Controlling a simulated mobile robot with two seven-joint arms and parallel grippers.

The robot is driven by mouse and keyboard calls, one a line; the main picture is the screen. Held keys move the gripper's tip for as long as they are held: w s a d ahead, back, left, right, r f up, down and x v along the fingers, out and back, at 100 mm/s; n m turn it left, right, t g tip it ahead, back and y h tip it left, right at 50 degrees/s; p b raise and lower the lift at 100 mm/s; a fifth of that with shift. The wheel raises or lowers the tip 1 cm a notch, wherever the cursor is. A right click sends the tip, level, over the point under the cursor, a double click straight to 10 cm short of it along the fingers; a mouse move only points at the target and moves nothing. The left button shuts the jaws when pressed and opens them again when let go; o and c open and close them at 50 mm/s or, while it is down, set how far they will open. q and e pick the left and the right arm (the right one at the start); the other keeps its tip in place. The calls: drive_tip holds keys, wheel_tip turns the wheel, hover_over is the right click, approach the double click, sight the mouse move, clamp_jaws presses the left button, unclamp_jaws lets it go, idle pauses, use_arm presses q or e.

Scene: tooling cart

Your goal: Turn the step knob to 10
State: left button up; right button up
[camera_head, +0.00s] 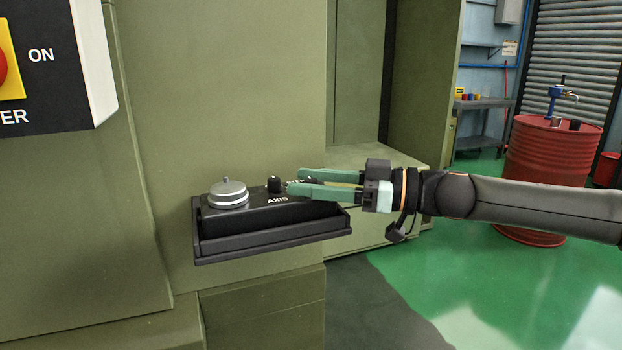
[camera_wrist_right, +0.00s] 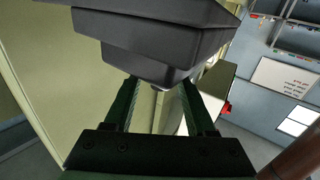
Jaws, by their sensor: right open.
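The black control box (camera_head: 262,217) stands out from the green machine front in the head view. Its top carries a silver round dial (camera_head: 228,192) on the left and a small black knob (camera_head: 274,184) near the AXIS lettering. I cannot make out a STEP label; the box's right part is covered by my right gripper (camera_head: 293,182). That gripper reaches in from the right, its two green fingers apart and empty, their tips just right of the small knob. In the wrist view the open fingers (camera_wrist_right: 160,90) point toward the dark stepped casing, with no knob visible between them.
A green machine ledge (camera_head: 375,190) lies behind my right gripper. A red drum (camera_head: 545,175) and a grey bench (camera_head: 483,103) stand farther back on the right.

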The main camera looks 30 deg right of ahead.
idle(0.3)
clamp_jaws()
idle(0.3)
